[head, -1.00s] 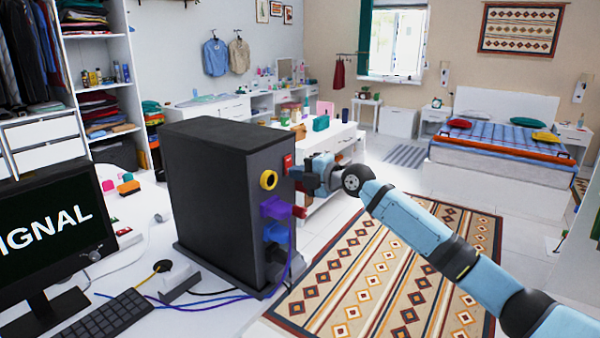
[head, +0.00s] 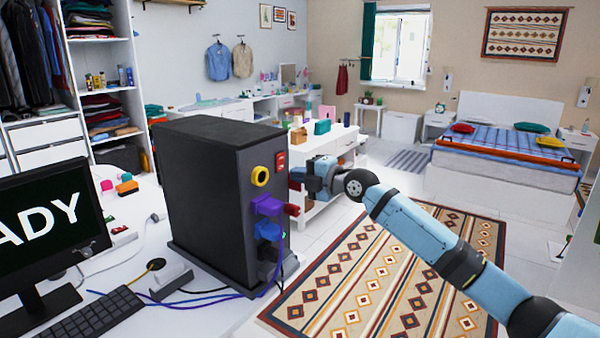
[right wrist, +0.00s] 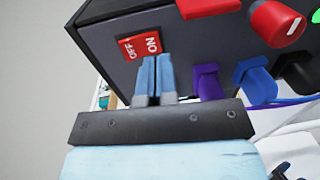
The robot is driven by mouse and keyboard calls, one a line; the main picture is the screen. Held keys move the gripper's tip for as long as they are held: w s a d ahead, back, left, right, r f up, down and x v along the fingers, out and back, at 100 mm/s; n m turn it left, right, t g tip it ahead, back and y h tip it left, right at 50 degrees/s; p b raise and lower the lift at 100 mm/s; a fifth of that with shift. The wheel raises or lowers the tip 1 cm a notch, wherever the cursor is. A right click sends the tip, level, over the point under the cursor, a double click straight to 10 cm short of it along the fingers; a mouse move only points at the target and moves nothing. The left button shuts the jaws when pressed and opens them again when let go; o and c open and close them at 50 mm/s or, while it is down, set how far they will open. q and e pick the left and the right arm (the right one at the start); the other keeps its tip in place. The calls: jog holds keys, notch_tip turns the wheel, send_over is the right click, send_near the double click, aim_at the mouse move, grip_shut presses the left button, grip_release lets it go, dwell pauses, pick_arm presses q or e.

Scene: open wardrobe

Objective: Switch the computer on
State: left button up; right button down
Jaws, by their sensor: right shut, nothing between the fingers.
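The black computer tower (head: 205,190) stands upright on the white desk. Its red power switch (head: 280,160) is near the top of the port side; the right wrist view shows the switch (right wrist: 140,46) marked ON and OFF. My right gripper (head: 294,178) is shut and empty, just below and beside the switch. In the right wrist view its fingertips (right wrist: 155,58) are close below the ON end; I cannot tell if they touch. The monitor (head: 45,235) is lit and shows white letters ending in "ADY". My left gripper is not in view.
Purple (head: 267,205) and blue (head: 268,231) plugs, a yellow ring (head: 261,176) and a red knob (head: 292,209) sit on the tower below the switch. A keyboard (head: 90,318) and cables lie on the desk. Open floor with a patterned rug (head: 390,270) is at right.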

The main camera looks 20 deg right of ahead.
pick_arm(q)
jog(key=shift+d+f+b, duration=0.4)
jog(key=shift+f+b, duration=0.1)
jog(key=shift+b, duration=0.35)
pick_arm(e)
jog(key=f+v, duration=0.2)
jog(key=v, duration=0.8)
jog(key=shift+s+d, duration=0.2)
jog(key=shift+s, duration=0.1)
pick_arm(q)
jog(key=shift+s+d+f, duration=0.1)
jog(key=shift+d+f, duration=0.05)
pick_arm(e)
jog(key=shift+f, duration=0.1)
